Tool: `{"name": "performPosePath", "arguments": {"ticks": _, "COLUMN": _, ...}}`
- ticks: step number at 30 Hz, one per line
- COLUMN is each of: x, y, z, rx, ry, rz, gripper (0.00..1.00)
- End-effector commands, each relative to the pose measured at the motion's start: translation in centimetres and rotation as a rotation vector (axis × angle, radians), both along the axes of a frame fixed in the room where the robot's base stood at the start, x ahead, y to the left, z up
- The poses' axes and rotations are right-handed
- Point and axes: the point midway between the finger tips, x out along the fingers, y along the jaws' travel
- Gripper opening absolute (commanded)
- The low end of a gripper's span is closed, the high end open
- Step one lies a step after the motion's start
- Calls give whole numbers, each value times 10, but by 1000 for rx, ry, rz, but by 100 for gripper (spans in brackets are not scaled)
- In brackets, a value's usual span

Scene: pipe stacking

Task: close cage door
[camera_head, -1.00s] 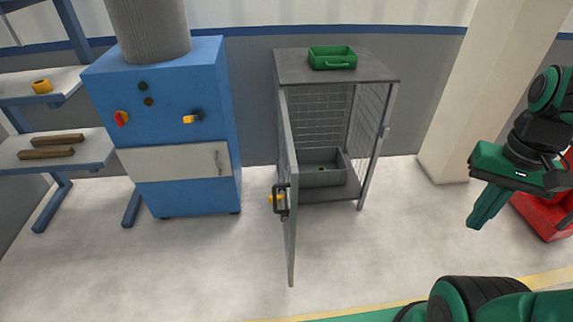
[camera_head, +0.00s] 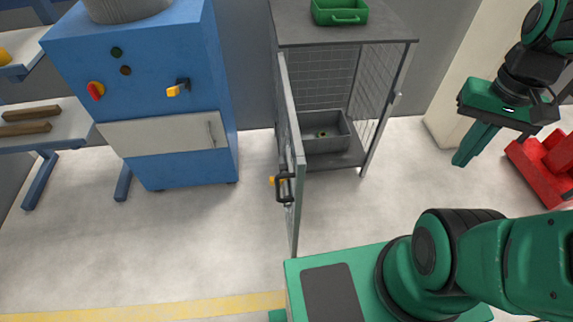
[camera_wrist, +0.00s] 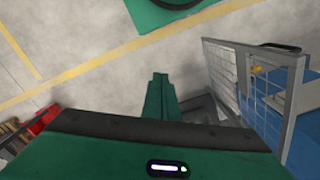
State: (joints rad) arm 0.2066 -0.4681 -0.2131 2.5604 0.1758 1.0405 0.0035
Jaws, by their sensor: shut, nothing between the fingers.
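The cage (camera_head: 345,38) is a grey metal frame with mesh walls. Its door (camera_head: 289,150) stands wide open, swung out toward me on the left side, with a dark handle (camera_head: 285,187) and a yellow part by it. In the wrist view the mesh door (camera_wrist: 258,88) shows at the right. My gripper (camera_head: 463,160) hangs right of the cage, apart from the door and the cage. Its fingers are together and empty; they also show in the wrist view (camera_wrist: 159,80).
A grey bin (camera_head: 325,140) sits inside the cage and a green tray (camera_head: 340,12) on top. A blue machine (camera_head: 165,95) stands left, beside a shelf with brown bars (camera_head: 28,120). Red objects (camera_head: 545,165) lie at the right. Floor before the cage is clear.

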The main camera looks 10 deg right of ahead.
Motion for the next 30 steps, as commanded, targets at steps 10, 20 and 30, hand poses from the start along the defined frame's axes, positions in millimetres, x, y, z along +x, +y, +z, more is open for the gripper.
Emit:
{"name": "performPosePath", "arguments": {"ticks": 10, "x": 128, "y": 83, "z": 12, "rx": -104, "ry": -250, "rz": 513, "gripper": 0}}
{"name": "performPosePath", "arguments": {"ticks": 20, "x": 191, "y": 219, "z": -15, "rx": -103, "ry": -159, "rz": 1188, "gripper": 0}}
{"name": "performPosePath", "arguments": {"ticks": 30, "x": 181, "y": 336, "z": -65, "rx": -114, "ry": 106, "rz": 1795, "gripper": 0}}
